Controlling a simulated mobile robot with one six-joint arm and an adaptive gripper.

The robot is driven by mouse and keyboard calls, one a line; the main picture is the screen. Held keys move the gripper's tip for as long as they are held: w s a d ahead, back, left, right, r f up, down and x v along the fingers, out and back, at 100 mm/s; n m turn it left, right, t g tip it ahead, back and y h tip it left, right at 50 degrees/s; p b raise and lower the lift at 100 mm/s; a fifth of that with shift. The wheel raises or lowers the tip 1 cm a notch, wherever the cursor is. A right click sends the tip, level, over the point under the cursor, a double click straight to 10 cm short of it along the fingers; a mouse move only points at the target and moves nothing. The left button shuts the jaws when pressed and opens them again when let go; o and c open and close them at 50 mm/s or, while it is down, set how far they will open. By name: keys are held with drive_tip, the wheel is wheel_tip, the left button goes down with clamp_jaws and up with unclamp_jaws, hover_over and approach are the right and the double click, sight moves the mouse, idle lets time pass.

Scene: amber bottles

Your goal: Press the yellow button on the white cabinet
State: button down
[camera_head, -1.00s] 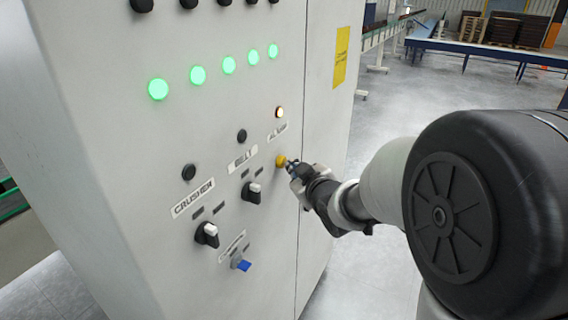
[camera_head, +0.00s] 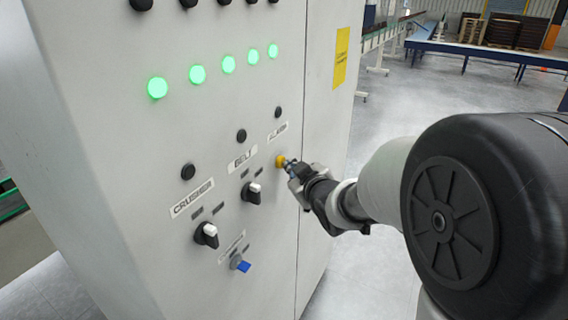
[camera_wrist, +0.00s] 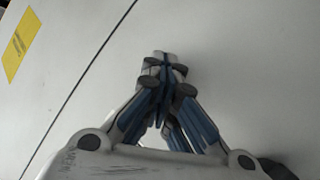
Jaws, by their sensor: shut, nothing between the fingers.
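The white cabinet (camera_head: 130,130) fills the left and middle of the head view. The yellow button (camera_head: 280,161) is on its front face, just below the label "ALARM". My gripper (camera_head: 288,165) is shut, with its tips at the button's right side, touching it or very close; I cannot tell which. The round lamp (camera_head: 278,112) above the label is dark. In the wrist view my shut gripper (camera_wrist: 163,56) points at the white panel, and its fingers hide the button.
Several green lamps (camera_head: 198,74) glow higher up. Black rotary switches (camera_head: 251,192) and a blue-handled switch (camera_head: 240,263) sit left of and below the button. A yellow label (camera_head: 341,58) is on the cabinet's right part. Open floor (camera_head: 400,110) lies right of the cabinet.

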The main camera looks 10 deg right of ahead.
drive_tip(key=shift+s+d, duration=0.5)
drive_tip(key=shift+d, duration=0.15)
drive_tip(key=shift+s+d+p, duration=0.3)
drive_tip(key=shift+s+d, duration=0.45)
drive_tip(key=shift+d, duration=0.25)
drive_tip(key=shift+s+d+p, duration=0.25)
drive_tip(key=shift+s+d, duration=0.45)
drive_tip(key=shift+d, duration=0.3)
drive_tip(key=s+d+r+m+g+h+b, duration=0.1)
drive_tip(key=s+d+m+g+h, duration=0.25)
drive_tip(key=s, duration=0.85)
drive_tip(key=s+a+f+m+g, duration=0.2)
drive_tip(key=s+g, duration=0.1)
drive_tip(key=s, duration=0.8)
drive_tip(key=s+a+f+m+g+b, duration=0.1)
drive_tip(key=s+a+f+m+g, duration=0.1)
drive_tip(key=s, duration=0.9)
drive_tip(key=shift+s+a+f+g+y, duration=0.2)
drive_tip(key=shift+s+a+g+y, duration=0.2)
drive_tip(key=shift+g, duration=0.25)
